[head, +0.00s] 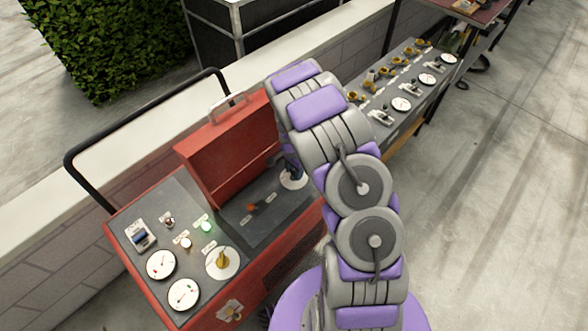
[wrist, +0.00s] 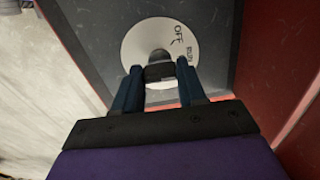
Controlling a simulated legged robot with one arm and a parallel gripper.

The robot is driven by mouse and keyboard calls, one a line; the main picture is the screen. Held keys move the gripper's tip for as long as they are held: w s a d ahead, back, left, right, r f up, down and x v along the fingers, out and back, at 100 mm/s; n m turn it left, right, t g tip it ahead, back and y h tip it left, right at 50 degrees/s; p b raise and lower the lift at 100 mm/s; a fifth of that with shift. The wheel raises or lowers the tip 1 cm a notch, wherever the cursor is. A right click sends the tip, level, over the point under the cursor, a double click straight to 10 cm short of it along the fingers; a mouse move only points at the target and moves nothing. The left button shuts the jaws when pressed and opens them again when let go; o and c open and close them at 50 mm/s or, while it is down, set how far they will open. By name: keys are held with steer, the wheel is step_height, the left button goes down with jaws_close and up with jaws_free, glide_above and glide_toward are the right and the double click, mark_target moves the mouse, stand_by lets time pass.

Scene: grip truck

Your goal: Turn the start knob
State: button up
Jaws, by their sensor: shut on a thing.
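A dark knob (wrist: 158,56) stands at the centre of a round white dial plate (wrist: 138,42) in the wrist view. The dial reads "OFF", with a second, smaller word partly legible to its right. My gripper (wrist: 160,73) is shut on the knob, one blue finger on each side. The fingers hide the lower part of the knob. In the head view, the white dial plate (head: 291,181) lies at the far right end of the red machine's dark panel. My gripper (head: 291,167) comes down on it, and my arm covers much of that spot.
The red machine (head: 262,284) has a raised red lid (head: 228,150) close left of my gripper. Its panel also carries a yellow knob (head: 219,260), gauges (head: 161,264) and a lit green lamp (head: 206,226). A bench with several gauges (head: 401,104) stands behind right. Open concrete floor lies right.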

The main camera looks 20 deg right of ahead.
steer(key=shift+c, duration=1.4)
steer(key=shift+r+n+p, duration=0.2)
steer(key=shift+n+p, duration=0.7)
steer(key=shift+p, duration=0.1)
steer(key=n+p, duration=0.3)
steer(key=n, duration=0.1)
steer(key=shift+w, duration=0.1)
steer(key=shift+f+n+p, duration=0.15)
steer(key=shift+n+p, duration=0.85)
steer(key=shift+n, duration=0.5)
steer(key=o, duration=1.1)
steer(key=shift+c, duration=0.2)
